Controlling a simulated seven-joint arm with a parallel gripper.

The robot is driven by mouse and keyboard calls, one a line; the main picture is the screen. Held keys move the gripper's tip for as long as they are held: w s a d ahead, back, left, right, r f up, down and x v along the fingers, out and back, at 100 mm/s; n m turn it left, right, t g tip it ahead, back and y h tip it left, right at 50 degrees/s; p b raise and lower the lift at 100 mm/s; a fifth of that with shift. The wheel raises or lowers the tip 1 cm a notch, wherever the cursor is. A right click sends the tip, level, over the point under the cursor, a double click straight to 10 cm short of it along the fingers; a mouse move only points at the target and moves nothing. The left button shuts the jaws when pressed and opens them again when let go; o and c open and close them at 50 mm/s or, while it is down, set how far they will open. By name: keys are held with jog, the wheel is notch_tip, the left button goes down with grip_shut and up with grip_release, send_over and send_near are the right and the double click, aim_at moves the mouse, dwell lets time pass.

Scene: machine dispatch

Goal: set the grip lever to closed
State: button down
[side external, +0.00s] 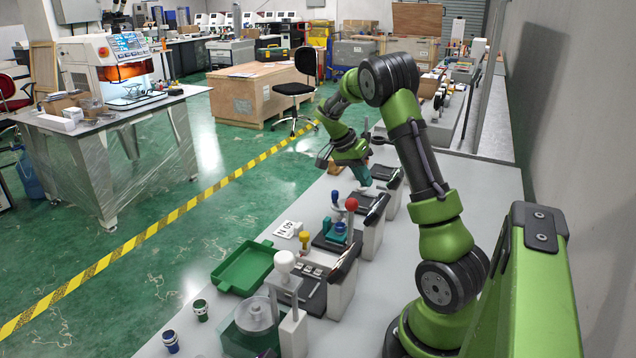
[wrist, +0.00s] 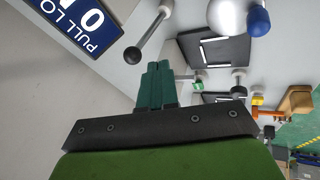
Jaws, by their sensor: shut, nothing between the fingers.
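My gripper (side external: 361,178) is over the far part of the bench in the side view, near the farther machine units. In the wrist view its teal fingers (wrist: 156,82) are together with nothing between them. A lever with a black ball knob (wrist: 133,55) lies just beyond the fingertips, apart from them. Farther off are a lever with a black knob (wrist: 238,91) and a green knob (wrist: 197,86). No label names the grip lever, so I cannot tell which one it is. In the side view my gripper hides part of the far units.
Nearer units carry a red ball knob (side external: 351,204), a yellow knob (side external: 304,237) and a white knob (side external: 284,260). A green tray (side external: 221,282) and a "40 N" card (side external: 288,229) lie on the bench. A blue "PULL" sign (wrist: 75,20) is at upper left in the wrist view.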

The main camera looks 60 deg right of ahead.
jog(key=shift+s+a+f, duration=0.15)
jog(key=shift+s+f, duration=0.1)
jog(key=shift+s, duration=0.35)
jog(key=shift+s+a+f, duration=0.15)
jog(key=shift+s+f, duration=0.1)
jog(key=shift+s, duration=0.35)
jog(key=shift+s+r+t, duration=0.1)
jog(key=shift+s+t, duration=0.4)
jog(key=shift+s, duration=0.15)
jog(key=s+t, duration=0.2)
jog(key=shift+s+f+t, duration=0.2)
jog(key=shift+s+t, duration=0.1)
jog(key=shift+s+f, duration=0.1)
jog(key=shift+s, duration=0.2)
jog(key=shift+s+f+t, duration=0.2)
jog(key=shift+s+t, duration=0.1)
jog(key=shift+s, duration=0.25)
